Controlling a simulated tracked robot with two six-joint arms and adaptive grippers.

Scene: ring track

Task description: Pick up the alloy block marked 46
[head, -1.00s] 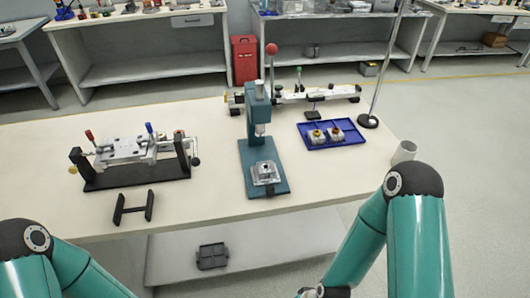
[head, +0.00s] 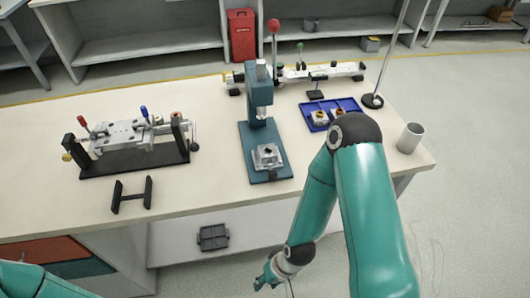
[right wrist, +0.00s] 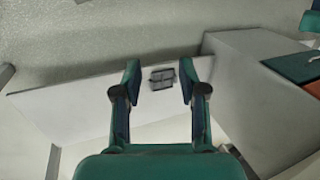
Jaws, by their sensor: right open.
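No number 46 is readable, so I cannot tell which part is the marked alloy block. Two small metallic blocks with orange-brown tops, one of them here (head: 320,118), sit in the blue divided tray (head: 309,126). A silvery block (head: 267,157) rests on the base of the teal press (head: 254,128). My right gripper (head: 268,279) is low in front of the bench, away from these parts. In the right wrist view it (right wrist: 160,84) is open with nothing between its fingers. My left gripper is out of view; only part of its arm shows at lower left.
A black fixture (head: 135,163) and a black H-shaped stand (head: 131,195) occupy the bench's left.

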